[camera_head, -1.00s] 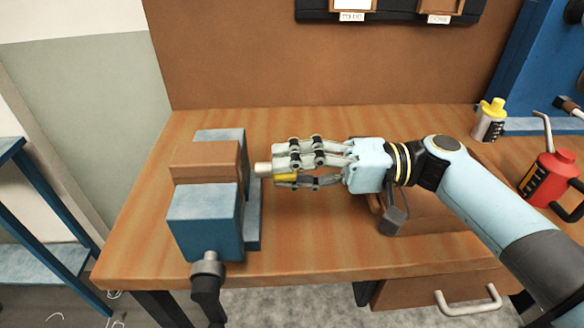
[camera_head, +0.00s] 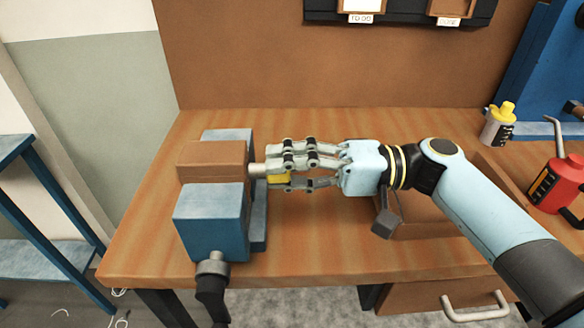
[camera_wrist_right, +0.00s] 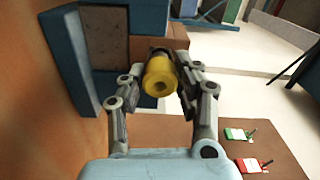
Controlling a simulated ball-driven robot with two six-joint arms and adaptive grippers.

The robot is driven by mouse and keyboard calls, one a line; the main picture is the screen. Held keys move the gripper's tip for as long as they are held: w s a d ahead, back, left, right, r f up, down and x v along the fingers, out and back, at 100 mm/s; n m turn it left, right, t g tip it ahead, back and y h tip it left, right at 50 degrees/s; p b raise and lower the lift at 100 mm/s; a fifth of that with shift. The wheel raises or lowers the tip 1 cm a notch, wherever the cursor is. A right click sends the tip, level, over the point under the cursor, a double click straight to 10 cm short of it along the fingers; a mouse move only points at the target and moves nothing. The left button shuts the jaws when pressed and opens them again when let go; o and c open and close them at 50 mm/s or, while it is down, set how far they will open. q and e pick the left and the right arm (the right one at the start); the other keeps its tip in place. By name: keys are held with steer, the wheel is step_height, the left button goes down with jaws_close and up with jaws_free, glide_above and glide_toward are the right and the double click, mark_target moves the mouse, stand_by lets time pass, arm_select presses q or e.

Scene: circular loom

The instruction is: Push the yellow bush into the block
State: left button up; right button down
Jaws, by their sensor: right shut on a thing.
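The yellow bush (camera_head: 279,179) lies level between the fingers of my right gripper (camera_head: 290,166). A pale cylindrical end points left from the fingers at the brown block (camera_head: 212,160). That end meets or nearly meets the block's right face; I cannot tell which. The block is clamped in the blue vise (camera_head: 208,215). In the right wrist view the bush (camera_wrist_right: 160,84) shows its round yellow end between the two fingers of the right gripper (camera_wrist_right: 158,85), and it hides the contact with the block behind it. My left gripper is not in view.
A hammer (camera_head: 385,222) and a wooden tray (camera_head: 430,222) lie under my right wrist. A yellow-capped bottle (camera_head: 498,126) and a red oil can (camera_head: 556,185) stand at the right. The bench (camera_head: 310,245) is clear in front and behind the gripper.

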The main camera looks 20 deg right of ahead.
steer(key=shift+w+a, duration=0.15)
steer(key=shift+a, duration=0.45)
stand_by(0.3)
steer(key=shift+w+a, duration=0.1)
steer(key=shift+a, duration=0.3)
steer(key=c, duration=0.9)
jaws_free()
steer(key=v, duration=1.2)
